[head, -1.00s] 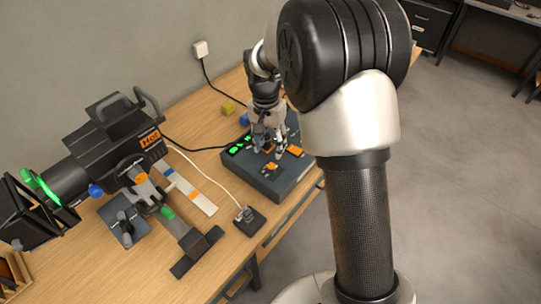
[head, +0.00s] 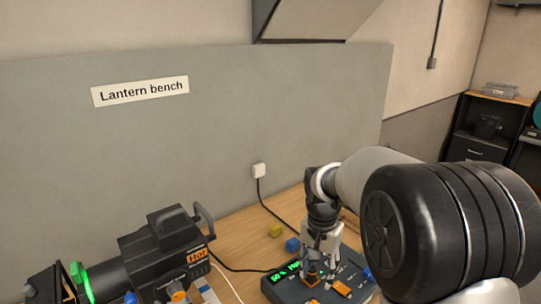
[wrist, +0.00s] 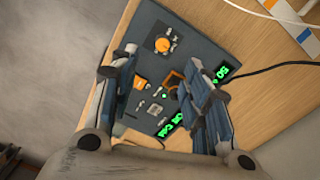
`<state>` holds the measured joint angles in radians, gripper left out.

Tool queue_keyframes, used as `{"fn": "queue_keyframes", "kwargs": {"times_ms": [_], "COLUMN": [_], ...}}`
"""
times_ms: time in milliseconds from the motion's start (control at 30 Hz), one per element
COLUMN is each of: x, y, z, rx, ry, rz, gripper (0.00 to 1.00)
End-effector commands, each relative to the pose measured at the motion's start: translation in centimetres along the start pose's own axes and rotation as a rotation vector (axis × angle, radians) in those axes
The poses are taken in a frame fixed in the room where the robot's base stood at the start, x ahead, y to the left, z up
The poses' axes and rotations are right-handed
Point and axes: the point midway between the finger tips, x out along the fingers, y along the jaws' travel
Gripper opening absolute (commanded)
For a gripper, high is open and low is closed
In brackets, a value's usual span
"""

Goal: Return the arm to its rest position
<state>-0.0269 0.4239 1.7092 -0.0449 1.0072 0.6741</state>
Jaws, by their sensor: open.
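My gripper (head: 320,262) hangs fingers-down over the dark lighting control box (head: 290,288) at the right part of the bench. In the wrist view my gripper (wrist: 160,75) is open, with its two fingers apart and nothing between them. Below it in the wrist view lies the control box (wrist: 185,40), with an orange slider cap (wrist: 140,84), an orange-rimmed dark part (wrist: 174,84), an orange knob (wrist: 163,45) and green lit displays (wrist: 222,72).
A black lantern (head: 165,250) marked HOT stands on the wooden bench (head: 238,232) at left. A yellow block (head: 275,230) and a blue block (head: 292,244) lie behind the box. A cable runs to a wall socket (head: 259,170). A grey wall backs the bench.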

Motion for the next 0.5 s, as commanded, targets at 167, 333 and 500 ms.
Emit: {"fn": "queue_keyframes", "kwargs": {"times_ms": [167,333,500], "x": [-6.2,-10.0,-11.7], "y": [3.5,7.3,11.0], "z": [4.0,8.8,13.8], "rx": [-0.126,-0.261,-0.393], "ry": [0.075,0.152,0.237], "rz": [-0.058,-0.102,-0.136], "gripper": [0.44,0.44,0.44]}}
